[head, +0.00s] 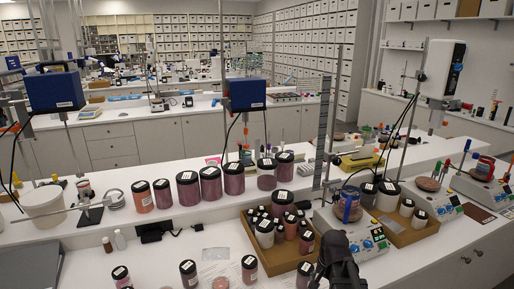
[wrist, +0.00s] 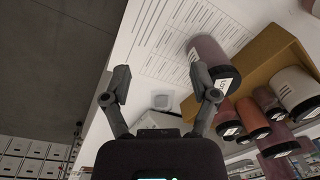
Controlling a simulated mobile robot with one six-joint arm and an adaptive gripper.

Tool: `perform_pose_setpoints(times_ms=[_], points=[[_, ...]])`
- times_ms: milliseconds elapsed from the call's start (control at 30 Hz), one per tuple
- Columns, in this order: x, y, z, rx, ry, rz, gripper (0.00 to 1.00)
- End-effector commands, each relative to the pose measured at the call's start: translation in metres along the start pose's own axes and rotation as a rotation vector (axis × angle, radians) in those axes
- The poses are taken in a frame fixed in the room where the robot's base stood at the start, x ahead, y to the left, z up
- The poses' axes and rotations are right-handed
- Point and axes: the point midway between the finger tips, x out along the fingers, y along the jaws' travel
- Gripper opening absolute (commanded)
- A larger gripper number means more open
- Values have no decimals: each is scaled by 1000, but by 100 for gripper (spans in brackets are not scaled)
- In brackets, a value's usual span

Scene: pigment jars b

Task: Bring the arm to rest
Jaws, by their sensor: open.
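My gripper (head: 338,256) is in the head view at the bottom, right of the middle, above the front of the white bench. In the wrist view my gripper (wrist: 160,97) has its two fingers spread wide, with nothing between them. A mauve jar with a black lid and white label (wrist: 208,52) shows just beyond the right finger; I cannot tell whether the finger touches it.
A cardboard tray (head: 258,260) of several jars stands left of my gripper; jars in a tray also show in the wrist view. Loose jars (head: 189,272) stand at the front. A hotplate stirrer (head: 350,238) is close behind my gripper. A printed sheet (wrist: 150,45) lies on the bench.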

Motion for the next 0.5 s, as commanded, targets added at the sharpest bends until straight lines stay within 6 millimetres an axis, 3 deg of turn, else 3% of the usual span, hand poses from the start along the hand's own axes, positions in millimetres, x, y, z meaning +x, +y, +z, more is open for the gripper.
perform_pose_setpoints(times_ms=[33, 200, 500], points=[[2, 1, 14, -82, -5, 11, 76], [5, 2, 42, -349, -23, 45, 76], [6, 3, 68, -605, -46, 74, 76]])
